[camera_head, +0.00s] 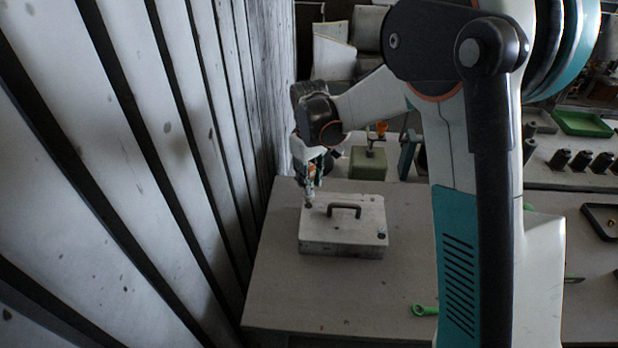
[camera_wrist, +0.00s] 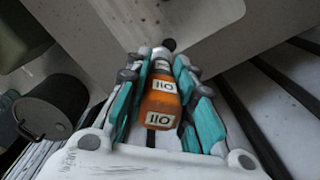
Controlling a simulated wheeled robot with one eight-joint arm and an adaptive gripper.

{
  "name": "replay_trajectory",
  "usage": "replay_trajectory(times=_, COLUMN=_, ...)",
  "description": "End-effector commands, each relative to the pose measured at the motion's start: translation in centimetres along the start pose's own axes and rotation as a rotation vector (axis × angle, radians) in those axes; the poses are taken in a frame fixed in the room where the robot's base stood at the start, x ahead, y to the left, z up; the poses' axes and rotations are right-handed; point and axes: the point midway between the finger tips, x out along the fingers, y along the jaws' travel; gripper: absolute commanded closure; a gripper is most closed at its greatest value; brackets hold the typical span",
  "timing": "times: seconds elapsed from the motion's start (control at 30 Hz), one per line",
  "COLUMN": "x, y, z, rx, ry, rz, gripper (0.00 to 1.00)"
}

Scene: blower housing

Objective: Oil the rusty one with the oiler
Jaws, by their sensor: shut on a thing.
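My gripper (camera_head: 312,172) is shut on an orange oiler with "OIL" labels, pointing down over the far left corner of a pale housing plate (camera_head: 335,245). The plate lies on the table and has a dark handle (camera_head: 344,207) on top. The oiler (camera_wrist: 160,100) sits between the teal fingers in the wrist view. Its tip is at or just above a small dark round fastener (camera_wrist: 168,45); I cannot tell whether they touch. Another small fastener (camera_head: 381,234) is at the plate's near right corner. Rust is too small to make out on either.
A slatted wall (camera_head: 150,150) runs close along the left. A green box (camera_head: 368,163) stands behind the plate. A green tool (camera_head: 425,310) lies at the table's front. Dark cylinders (camera_head: 560,157), a green tray (camera_head: 582,122) and a black tray (camera_head: 600,209) are at right.

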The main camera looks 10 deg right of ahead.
Motion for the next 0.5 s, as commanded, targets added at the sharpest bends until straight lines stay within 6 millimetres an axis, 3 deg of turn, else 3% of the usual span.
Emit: replay_trajectory(times=0.5, x=-2.9, y=0.0, z=0.0, rx=0.0, ry=0.0, rz=0.0, gripper=1.0)
